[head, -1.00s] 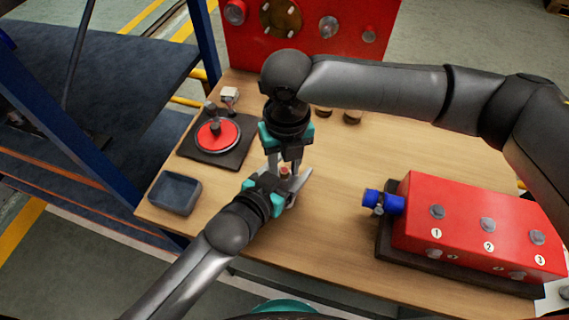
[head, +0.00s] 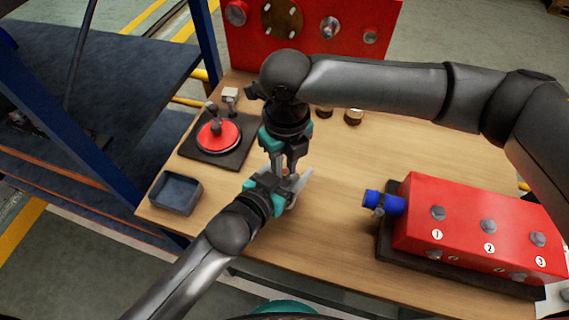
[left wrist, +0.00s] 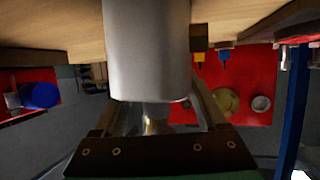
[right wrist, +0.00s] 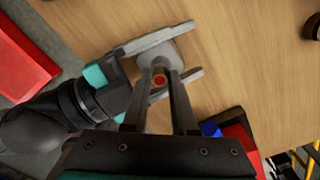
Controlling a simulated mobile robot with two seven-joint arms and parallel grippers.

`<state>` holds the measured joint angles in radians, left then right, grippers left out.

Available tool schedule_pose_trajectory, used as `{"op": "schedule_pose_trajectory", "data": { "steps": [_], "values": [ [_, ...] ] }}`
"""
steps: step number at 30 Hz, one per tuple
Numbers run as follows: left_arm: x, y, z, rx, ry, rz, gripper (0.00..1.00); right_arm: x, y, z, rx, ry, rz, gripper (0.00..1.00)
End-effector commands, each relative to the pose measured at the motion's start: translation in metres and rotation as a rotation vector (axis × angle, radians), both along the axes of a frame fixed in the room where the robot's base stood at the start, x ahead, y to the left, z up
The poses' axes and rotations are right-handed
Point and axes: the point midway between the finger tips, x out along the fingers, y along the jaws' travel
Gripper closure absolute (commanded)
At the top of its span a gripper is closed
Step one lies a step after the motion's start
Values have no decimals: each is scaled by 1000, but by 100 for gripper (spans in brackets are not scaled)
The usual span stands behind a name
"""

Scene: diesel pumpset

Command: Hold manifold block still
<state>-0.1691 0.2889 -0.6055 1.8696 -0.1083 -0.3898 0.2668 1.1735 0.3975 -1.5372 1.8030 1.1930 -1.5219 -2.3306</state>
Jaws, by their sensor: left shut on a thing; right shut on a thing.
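The red manifold block (head: 465,222), with ports numbered 1, 2 and 3 and a blue fitting (head: 383,202) on its left end, sits on a dark base at the right of the bench. Neither gripper touches it. My left gripper (head: 283,192) is shut around a pale grey cylinder (left wrist: 147,50) near the bench's middle. My right gripper (head: 286,172) points down from above, shut on the small red-centred tip (right wrist: 160,80) at the cylinder's top. The fingers hide part of that tip. In the right wrist view the left gripper's jaws flank the cylinder.
A red disc (head: 228,137) with a dark knob sits on a dark plate at the left. A grey tray (head: 176,193) lies at the front left. A red panel (head: 310,50) stands behind. Small brass pieces (head: 353,116) lie at the back. Bench between cylinder and block is clear.

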Motion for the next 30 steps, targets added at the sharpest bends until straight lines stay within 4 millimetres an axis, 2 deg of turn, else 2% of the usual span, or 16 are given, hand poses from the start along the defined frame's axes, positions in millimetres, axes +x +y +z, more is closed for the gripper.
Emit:
{"op": "schedule_pose_trajectory", "data": {
  "steps": [1, 14, 30],
  "values": [
    [-3, 2, -9, 17, 17, 1, 100, -4, 1, -2, 2, 12, 5, 100],
    [-3, 2, -9, 19, 16, 0, 100, -4, 1, -1, 2, 11, 3, 100],
    [-2, 3, -8, 18, 17, 3, 100, -2, 2, 14, 7, 4, 3, 100]
  ]
}}
